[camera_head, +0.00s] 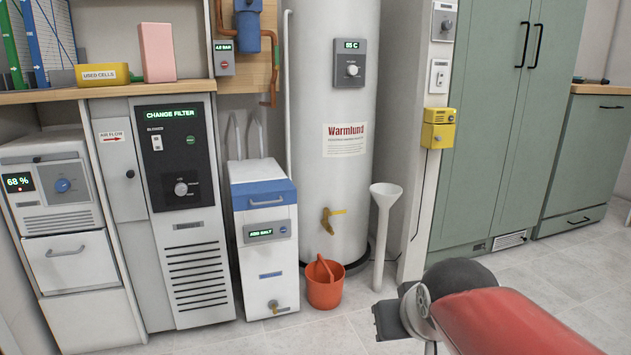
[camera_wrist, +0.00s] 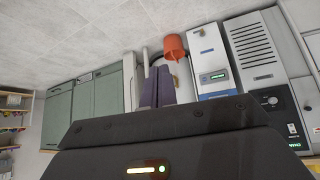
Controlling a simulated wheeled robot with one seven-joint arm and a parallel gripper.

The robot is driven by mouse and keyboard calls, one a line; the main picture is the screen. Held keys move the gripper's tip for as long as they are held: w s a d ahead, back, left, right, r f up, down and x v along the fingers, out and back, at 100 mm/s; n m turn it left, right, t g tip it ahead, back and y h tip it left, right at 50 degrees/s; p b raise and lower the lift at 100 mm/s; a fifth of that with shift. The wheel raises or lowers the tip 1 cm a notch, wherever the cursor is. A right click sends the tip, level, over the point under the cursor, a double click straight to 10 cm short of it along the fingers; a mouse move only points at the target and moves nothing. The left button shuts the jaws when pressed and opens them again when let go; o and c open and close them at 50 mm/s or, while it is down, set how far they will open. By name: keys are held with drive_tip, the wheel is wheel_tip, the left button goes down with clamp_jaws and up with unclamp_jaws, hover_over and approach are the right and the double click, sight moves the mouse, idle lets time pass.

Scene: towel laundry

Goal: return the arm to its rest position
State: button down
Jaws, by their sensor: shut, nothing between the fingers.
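My gripper (camera_wrist: 157,72) shows in the wrist view as two dark purple fingers lying close together, with nothing held between them. In the wrist view the room appears upside down, and the fingers stand in front of the white boiler and near the orange bucket in the picture. In the head view my red and dark arm reaches in from the lower right corner, over the tiled floor. The fingers cannot be made out there.
An orange bucket (camera_head: 324,285) stands on the floor before the tall white boiler (camera_head: 336,200), beside a white funnel stand (camera_head: 384,230). A white salt unit (camera_head: 267,260) and a grey filter cabinet (camera_head: 190,240) stand left. Green cabinets (camera_head: 480,130) line the right. Floor shows clear near my arm.

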drive_tip(key=s+d+f+m+g+p, duration=0.15)
drive_tip(key=s+f, duration=0.25)
drive_tip(key=s, duration=0.7)
wheel_tip(320, 180, up, 12)
drive_tip(key=p, duration=1.2)
drive_tip(key=shift+d+r, duration=0.2)
drive_tip(key=shift+d, duration=0.15)
drive_tip(key=shift+n+g, duration=0.25)
